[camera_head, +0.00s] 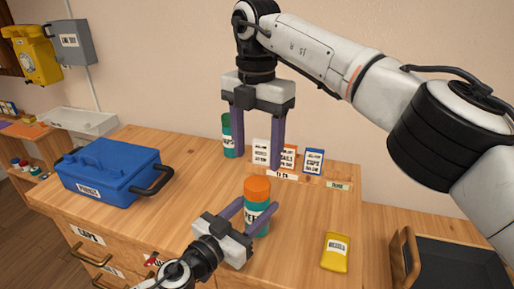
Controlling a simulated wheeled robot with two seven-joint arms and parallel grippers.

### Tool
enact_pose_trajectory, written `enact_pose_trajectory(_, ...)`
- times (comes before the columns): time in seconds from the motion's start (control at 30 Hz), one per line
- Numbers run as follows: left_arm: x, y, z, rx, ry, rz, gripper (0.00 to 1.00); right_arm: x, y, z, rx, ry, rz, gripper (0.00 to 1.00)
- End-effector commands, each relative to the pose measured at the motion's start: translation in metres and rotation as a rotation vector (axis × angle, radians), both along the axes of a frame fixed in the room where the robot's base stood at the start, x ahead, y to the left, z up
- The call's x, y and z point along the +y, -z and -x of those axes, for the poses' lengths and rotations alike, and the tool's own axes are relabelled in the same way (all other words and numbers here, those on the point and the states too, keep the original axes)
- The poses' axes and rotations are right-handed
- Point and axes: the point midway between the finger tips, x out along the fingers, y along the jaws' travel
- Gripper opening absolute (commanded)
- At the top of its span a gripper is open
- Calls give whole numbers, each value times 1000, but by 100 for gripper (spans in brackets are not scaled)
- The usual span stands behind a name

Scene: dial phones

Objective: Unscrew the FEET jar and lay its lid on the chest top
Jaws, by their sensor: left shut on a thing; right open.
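The FEET jar (262,219) is teal with a white label and an orange lid (257,187). It stands upright on the wooden chest top (196,211), and the lid sits on it. My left gripper (246,213) is shut on the jar's body from the left side, below the lid. My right gripper (259,163) is open and empty above and behind the jar, with its fingers pointing down. The label is partly hidden by a left finger.
A blue toolbox (108,172) stands at the left of the chest top. Several cards (314,161) and a teal container (227,140) stand at the back. A yellow packet (336,252) lies at the right. Bare wood lies between the toolbox and jar.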

Motion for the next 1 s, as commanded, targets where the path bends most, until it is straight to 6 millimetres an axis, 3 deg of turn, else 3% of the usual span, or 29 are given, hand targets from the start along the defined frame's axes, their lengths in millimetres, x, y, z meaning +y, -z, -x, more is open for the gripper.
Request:
enact_pose_trajectory(0.2, 0, 0, 0, 1, 0, -1, 0, 0, 0, 0, 1, 459, -1, 60)
enact_pose_trajectory(0.4, 0, 0, 0, 1, 0, -1, 0, 0, 0, 0, 0, 759, 0, 60)
enact_pose_trajectory(0.67, 0, 0, 0, 1, 0, -1, 0, -1, 8, 0, 2, 887, 0, 60)
enact_pose_trajectory(1.0, 0, 0, 0, 0, 0, 0, 0, -1, 58, 0, 2, 886, 1, 60)
